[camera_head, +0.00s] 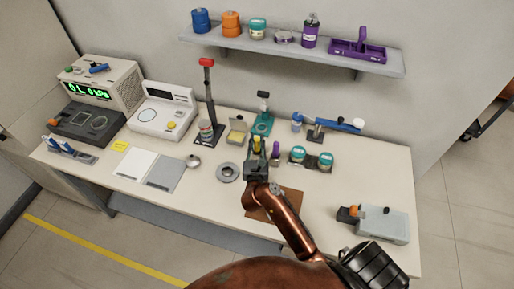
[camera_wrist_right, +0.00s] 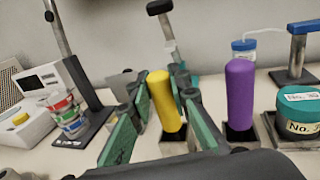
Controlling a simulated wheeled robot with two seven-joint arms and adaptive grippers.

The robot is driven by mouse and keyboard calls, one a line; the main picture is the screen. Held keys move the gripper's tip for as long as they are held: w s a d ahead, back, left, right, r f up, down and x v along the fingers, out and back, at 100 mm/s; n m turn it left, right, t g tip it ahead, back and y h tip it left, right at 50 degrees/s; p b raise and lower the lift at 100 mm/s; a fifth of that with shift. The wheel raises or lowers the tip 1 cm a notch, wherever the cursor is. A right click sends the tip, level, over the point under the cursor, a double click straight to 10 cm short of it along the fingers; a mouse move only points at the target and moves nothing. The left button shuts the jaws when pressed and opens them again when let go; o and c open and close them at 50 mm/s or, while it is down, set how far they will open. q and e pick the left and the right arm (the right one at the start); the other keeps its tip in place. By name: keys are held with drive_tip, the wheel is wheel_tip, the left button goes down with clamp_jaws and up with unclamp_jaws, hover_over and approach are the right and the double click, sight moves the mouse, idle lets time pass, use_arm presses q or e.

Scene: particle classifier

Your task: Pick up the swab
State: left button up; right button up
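Nothing in view is clearly marked as the swab. A yellow upright cylinder (camera_wrist_right: 164,101) stands in a small dark base, and a purple upright cylinder (camera_wrist_right: 240,93) stands in a similar base just to its right. In the head view the yellow cylinder (camera_head: 257,144) shows just beyond my right gripper (camera_head: 256,163), with the purple one (camera_head: 276,149) beside it. In the right wrist view my right gripper (camera_wrist_right: 164,125) is open. Its green-padded fingers are on either side of the yellow cylinder, with a gap on the left; contact on the right is unclear. My left gripper is not in view.
Teal-lidded jars (camera_head: 298,153) stand in a holder right of the purple cylinder. A brown mat (camera_head: 288,207) lies under my right arm.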

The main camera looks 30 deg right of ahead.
drive_tip(key=c, duration=0.3)
clamp_jaws()
wheel_tip(320, 180, up, 10)
drive_tip(key=p, duration=0.2)
drive_tip(key=shift+p, duration=0.4)
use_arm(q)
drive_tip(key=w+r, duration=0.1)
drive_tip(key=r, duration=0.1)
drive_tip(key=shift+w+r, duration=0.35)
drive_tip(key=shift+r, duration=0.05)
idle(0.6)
